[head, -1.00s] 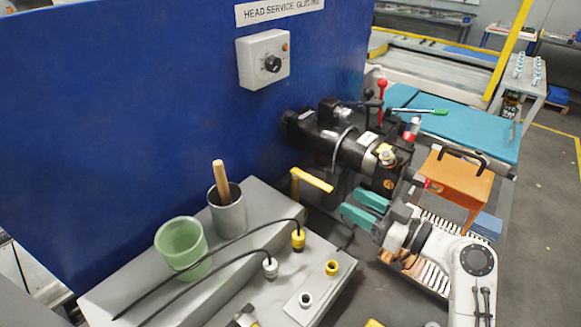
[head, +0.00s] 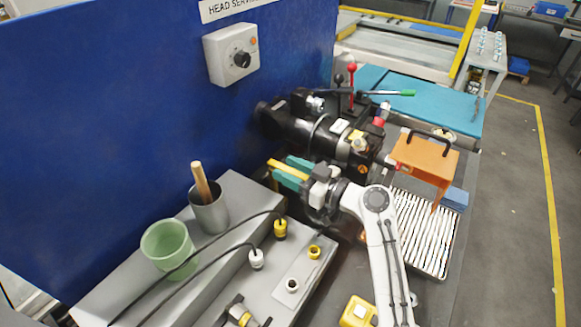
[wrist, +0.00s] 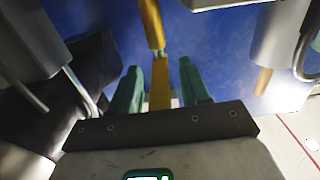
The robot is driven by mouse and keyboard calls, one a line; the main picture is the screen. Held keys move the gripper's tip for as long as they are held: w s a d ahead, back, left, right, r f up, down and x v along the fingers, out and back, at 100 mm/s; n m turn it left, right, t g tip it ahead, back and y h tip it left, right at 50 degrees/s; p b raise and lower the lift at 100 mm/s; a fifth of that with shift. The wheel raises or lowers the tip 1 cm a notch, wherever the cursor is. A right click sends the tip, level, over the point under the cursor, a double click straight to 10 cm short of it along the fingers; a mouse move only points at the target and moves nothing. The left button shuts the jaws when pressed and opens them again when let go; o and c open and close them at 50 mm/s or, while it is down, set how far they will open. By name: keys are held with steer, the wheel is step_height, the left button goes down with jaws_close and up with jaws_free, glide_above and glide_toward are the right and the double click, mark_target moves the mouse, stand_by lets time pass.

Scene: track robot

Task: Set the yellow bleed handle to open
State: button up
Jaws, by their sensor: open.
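The yellow bleed handle (head: 289,170) is a flat yellow bar near the blue wall, just below the black coupler in the head view. My gripper (head: 283,168) is around its bar, with one teal finger on each side. In the wrist view the handle (wrist: 151,24) comes down from the top, bends, and runs between the two teal fingertips (wrist: 159,70). Small gaps show between the bar and the fingers, so the gripper is open and not clamped on it. My wrist hides part of the handle's surroundings in the head view.
The black coupler (head: 318,132) with red and green levers sits just beyond my gripper. An orange box (head: 425,157) stands to the right. A grey bench (head: 160,258) with a green cup (head: 168,246), a grey cup (head: 209,213) and cables lies to the left.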

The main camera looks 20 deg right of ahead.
jaws_close()
stand_by(0.5)
